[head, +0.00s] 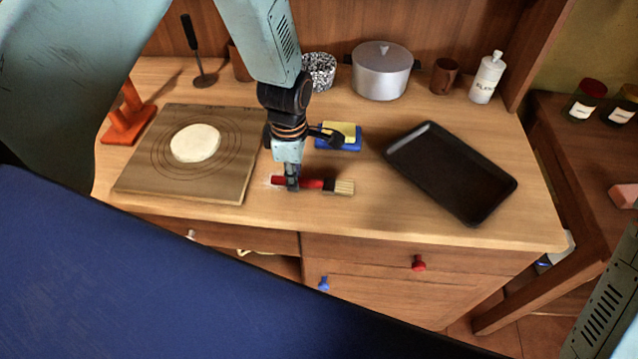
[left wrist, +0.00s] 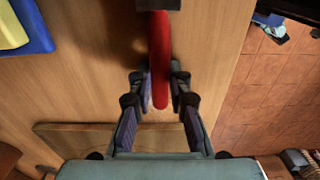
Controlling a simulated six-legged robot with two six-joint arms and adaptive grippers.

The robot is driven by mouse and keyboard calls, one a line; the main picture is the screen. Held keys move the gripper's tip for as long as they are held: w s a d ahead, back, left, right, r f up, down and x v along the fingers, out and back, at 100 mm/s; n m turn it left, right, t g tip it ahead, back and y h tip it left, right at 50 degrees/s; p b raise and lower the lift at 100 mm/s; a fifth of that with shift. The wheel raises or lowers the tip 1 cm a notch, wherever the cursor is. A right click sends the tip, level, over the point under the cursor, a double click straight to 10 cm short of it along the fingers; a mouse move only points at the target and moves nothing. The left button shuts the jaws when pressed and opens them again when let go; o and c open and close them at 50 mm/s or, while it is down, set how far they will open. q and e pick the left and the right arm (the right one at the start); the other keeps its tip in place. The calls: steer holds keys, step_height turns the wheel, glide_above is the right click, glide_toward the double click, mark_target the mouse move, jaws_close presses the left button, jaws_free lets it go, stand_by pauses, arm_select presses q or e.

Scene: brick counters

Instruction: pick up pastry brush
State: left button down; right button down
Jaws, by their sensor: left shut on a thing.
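The pastry brush (head: 312,184) has a red handle and pale bristles that point right in the head view. It is at the front of the wooden counter, right of the pastry board. My left gripper (head: 292,184) reaches down over the handle and is shut on it. In the left wrist view the red handle (left wrist: 160,50) runs between the two fingers of my left gripper (left wrist: 160,90). I cannot tell whether the brush touches the counter. My right gripper is not in view.
A board (head: 150,183) with pale dough (head: 195,143) lies left. A black baking tray (head: 470,205) lies right. A blue and yellow sponge set (head: 340,144) sits just behind the brush. A silver pot (head: 381,75) and a white bottle (head: 487,82) stand at the back. The counter's front edge is close.

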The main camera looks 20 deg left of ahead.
arm_select(q)
steer(key=shift+s+r, duration=0.15)
steer(key=shift+s, duration=0.1)
step_height(320, 180, up, 10)
steer(key=shift+w, duration=0.15)
stand_by(0.3)
stand_by(0.4)
stand_by(0.4)
stand_by(0.4)
